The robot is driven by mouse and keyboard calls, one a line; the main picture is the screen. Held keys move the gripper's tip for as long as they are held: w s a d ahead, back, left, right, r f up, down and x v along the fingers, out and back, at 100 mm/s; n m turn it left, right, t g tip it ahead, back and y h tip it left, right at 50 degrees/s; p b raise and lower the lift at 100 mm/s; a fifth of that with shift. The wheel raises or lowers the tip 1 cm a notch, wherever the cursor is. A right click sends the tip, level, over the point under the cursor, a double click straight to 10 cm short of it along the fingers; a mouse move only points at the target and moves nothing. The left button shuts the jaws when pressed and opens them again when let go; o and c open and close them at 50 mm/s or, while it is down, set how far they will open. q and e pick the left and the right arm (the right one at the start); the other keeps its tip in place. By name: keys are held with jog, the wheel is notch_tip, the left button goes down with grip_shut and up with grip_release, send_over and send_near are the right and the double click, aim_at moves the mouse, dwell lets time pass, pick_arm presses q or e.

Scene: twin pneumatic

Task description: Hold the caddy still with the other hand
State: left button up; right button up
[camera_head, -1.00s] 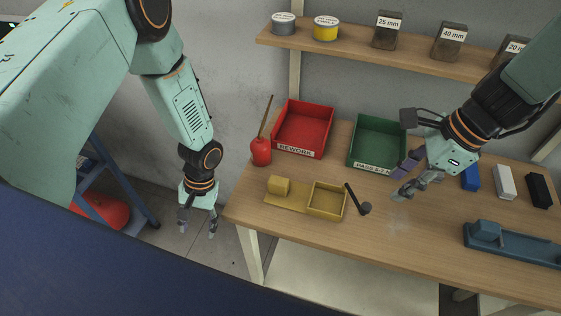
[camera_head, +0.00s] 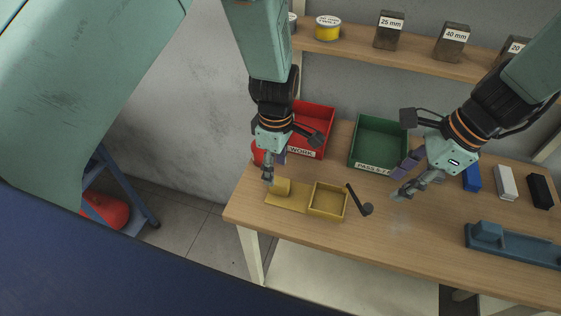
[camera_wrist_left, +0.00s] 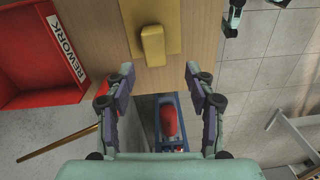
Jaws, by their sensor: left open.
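A yellow caddy lies on the wooden bench, with a raised block (camera_head: 282,187) at its left end and an open square box (camera_head: 328,202) at its right end. My left gripper (camera_head: 272,178) is above and beside the block. In the left wrist view the gripper (camera_wrist_left: 160,76) is open and empty, with the block (camera_wrist_left: 152,45) just beyond and between its fingertips, apart from them. The caddy's box is out of that view. My right gripper (camera_head: 402,182) hangs over the bench to the right of the caddy; whether its fingers are shut is unclear.
A dark knobbed tool (camera_head: 365,208) stands close right of the box. A red REWORK bin (camera_head: 318,115) and a green bin (camera_head: 378,135) stand behind. A red bottle (camera_head: 257,152) is partly hidden by my left arm. A blue fixture (camera_head: 515,245) lies at right.

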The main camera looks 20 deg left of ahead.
aim_at(280, 181)
pick_arm(q)
jog(key=shift+w+d+r+n, duration=0.15)
jog(key=shift+d+r+n, duration=0.1)
jog(key=shift+d+n, duration=0.2)
jog(key=shift+d+f, duration=0.15)
jog(key=shift+f, duration=0.15)
notch_tip(280, 181, down, 7)
jog(key=shift+w+r, duration=0.1)
jog(key=shift+r, duration=0.1)
jog(key=shift+f, duration=0.15)
jog(key=shift+d, duration=0.15)
jog(key=shift+c, duration=0.2)
jog(key=shift+a+f, duration=0.1)
jog(key=shift+a, duration=0.15)
jog(key=c, duration=0.4)
jog(key=shift+d, duration=0.2)
jog(key=c, duration=0.7)
grip_shut()
